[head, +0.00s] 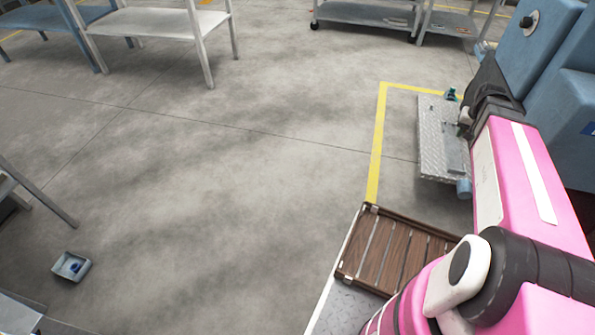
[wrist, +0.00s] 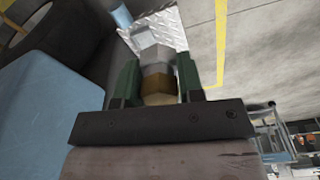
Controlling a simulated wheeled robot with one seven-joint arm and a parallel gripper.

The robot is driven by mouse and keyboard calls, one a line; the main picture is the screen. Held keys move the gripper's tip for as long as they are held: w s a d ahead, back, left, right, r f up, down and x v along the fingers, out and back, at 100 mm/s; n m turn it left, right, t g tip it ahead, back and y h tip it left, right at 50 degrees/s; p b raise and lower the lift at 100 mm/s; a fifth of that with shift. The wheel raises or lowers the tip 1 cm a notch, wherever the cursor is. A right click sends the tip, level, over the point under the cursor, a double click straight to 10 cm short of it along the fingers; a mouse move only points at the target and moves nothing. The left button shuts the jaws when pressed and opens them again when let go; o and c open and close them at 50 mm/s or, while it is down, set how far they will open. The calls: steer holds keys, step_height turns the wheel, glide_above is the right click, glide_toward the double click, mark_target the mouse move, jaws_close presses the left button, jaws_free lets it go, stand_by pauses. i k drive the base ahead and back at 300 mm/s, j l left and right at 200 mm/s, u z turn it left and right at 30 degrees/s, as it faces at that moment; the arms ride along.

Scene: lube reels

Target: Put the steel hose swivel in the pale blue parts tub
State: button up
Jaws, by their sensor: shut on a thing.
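The steel hose swivel (wrist: 154,55) is a grey hex-shaped fitting with a brass-coloured lower part. In the wrist view it sits between the two green fingers of my gripper (wrist: 158,75), which is shut on it. In the head view my gripper is at the right, over or near the metal tread plate, and mostly hidden by my own arm. A small pale blue tub (head: 62,273) with a darker blue thing inside stands on the floor at the far lower left, well away from my gripper.
The tread plate (head: 430,150) lies beside blue machinery (head: 545,50) at the right. A slatted wooden tray (head: 385,250) is at the lower middle right. Tables and a cart (head: 370,14) stand at the back. A table leg (head: 45,200) is near the tub. The middle floor is clear.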

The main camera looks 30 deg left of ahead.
mark_target(69, 266)
steer(key=j+u, duration=0.15)
steer(key=u, duration=0.25)
steer(key=j+u, duration=0.2)
steer(key=u, duration=0.25)
steer(key=j+u, duration=0.2)
steer(key=u, duration=0.2)
steer(key=j+u, duration=0.2)
steer(key=u, duration=0.25)
steer(key=i+j+u, duration=0.4)
steer(key=j, duration=0.4)
steer(key=i+j+u, duration=0.4)
steer(key=i+j, duration=0.25)
